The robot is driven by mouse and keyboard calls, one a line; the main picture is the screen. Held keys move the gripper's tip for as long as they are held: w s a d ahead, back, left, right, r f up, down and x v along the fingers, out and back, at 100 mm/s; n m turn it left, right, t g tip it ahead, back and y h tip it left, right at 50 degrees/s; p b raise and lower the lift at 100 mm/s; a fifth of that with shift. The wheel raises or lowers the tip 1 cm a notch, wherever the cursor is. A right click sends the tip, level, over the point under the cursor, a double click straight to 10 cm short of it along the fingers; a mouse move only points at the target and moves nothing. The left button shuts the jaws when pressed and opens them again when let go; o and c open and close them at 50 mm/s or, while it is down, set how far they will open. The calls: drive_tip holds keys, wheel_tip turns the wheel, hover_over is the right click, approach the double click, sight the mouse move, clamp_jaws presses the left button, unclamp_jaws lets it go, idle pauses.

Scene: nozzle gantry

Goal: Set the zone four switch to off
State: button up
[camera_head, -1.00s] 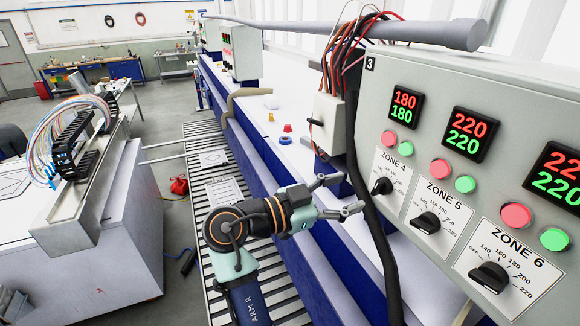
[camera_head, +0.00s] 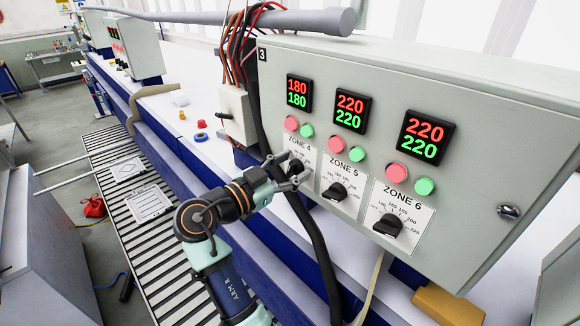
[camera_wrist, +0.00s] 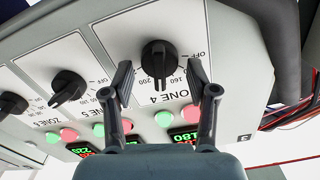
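The zone 4 switch is a black rotary knob (camera_wrist: 158,58) on a white dial plate, seen upside down in the wrist view. Its grip bar lies about vertical there, with OFF printed to its right and 160 and 200 below. My gripper (camera_wrist: 161,75) is open, one finger on each side of the knob, with gaps visible on both sides. In the head view my gripper (camera_head: 285,172) is at the zone 4 plate (camera_head: 309,157) and partly hides the knob. The zone 4 display (camera_head: 299,92) reads 180 over 180.
The zone 5 knob (camera_head: 335,192) and zone 6 knob (camera_head: 388,225) are to the right on the same grey panel (camera_head: 470,130). Red and green buttons sit above the dials. A thick black cable (camera_head: 316,245) hangs just below my gripper. A conveyor (camera_head: 150,235) runs at left.

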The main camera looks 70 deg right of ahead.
drive_tip(key=c, duration=0.9)
drive_tip(key=shift+n, duration=0.3)
drive_tip(key=n, duration=0.3)
drive_tip(key=shift+w+d+n, duration=0.1)
drive_tip(key=shift+w+n, duration=0.1)
drive_tip(key=shift+n, duration=0.2)
drive_tip(key=n, duration=0.2)
drive_tip(key=n+p, duration=0.1)
drive_tip(key=n, duration=0.1)
drive_tip(key=shift+w+n, duration=0.2)
drive_tip(key=shift+n, duration=0.1)
drive_tip(key=n+p, duration=0.1)
drive_tip(key=n, duration=0.1)
drive_tip(key=n+p, duration=0.2)
drive_tip(key=shift+w+d+n, duration=0.15)
drive_tip(key=shift+n, duration=0.15)
drive_tip(key=shift+w+f+n+p, duration=0.1)
drive_tip(key=shift+f+n+p, duration=0.1)
drive_tip(key=shift+n+p, duration=0.65)
drive_tip(key=shift+f+n+p, duration=0.15)
drive_tip(key=shift+n+p, duration=0.25)
drive_tip(key=shift+n, duration=0.85)
